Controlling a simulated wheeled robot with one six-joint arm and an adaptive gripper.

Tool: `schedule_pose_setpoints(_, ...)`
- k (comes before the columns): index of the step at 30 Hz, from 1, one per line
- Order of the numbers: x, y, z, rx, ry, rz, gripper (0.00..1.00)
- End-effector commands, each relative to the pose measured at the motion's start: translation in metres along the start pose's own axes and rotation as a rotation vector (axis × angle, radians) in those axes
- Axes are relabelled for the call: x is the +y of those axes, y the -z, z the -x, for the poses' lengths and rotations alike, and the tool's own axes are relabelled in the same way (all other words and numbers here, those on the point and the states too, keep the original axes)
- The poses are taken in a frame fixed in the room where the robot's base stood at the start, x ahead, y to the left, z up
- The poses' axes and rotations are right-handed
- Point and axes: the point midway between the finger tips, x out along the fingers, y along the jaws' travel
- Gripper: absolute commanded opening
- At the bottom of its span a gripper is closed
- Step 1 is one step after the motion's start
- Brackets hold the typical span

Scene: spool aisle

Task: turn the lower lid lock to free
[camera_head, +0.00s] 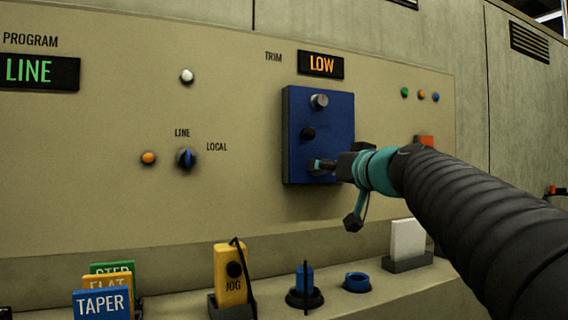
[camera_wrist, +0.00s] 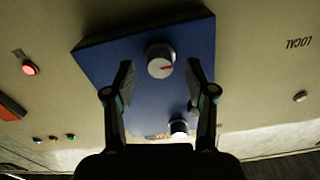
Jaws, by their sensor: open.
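A blue box (camera_head: 345,115) on the beige panel carries a column of knobs. A silver knob (camera_head: 319,101) is at the top and a black knob (camera_head: 307,133) is in the middle. The lower lid lock is at the bottom, largely hidden by my gripper (camera_head: 324,167) in the head view. In the upside-down wrist view, the lower lid lock (camera_wrist: 160,62) is a pale round knob with a red mark. My gripper (camera_wrist: 160,80) is open, with a finger on each side of this knob and visible gaps. The wrist view also shows the silver knob (camera_wrist: 179,128).
An orange TRIM display (camera_head: 321,64) reads LOW above the box. A LINE/LOCAL selector (camera_head: 186,157) is to the left.

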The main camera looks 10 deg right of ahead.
Motion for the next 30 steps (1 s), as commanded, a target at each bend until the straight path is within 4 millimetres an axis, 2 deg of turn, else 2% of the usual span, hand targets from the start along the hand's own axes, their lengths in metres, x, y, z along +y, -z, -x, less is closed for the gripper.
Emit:
schedule_pose_setpoints(4, -0.0005, 0.0003, -0.0095, 0.0, 0.0, 0.0, 0.56)
schedule_pose_setpoints(13, -0.0002, -0.0004, -0.0112, 0.0, 0.0, 0.001, 0.56)
schedule_pose_setpoints(14, -0.0002, -0.0004, -0.0112, 0.0, 0.0, 0.0, 0.51)
schedule_pose_setpoints(20, -0.0001, -0.0004, -0.0111, 0.0, 0.0, 0.0, 0.01)
schedule_pose_setpoints(30, 0.0002, -0.0012, -0.0111, 0.0, 0.0, -0.028, 0.0)
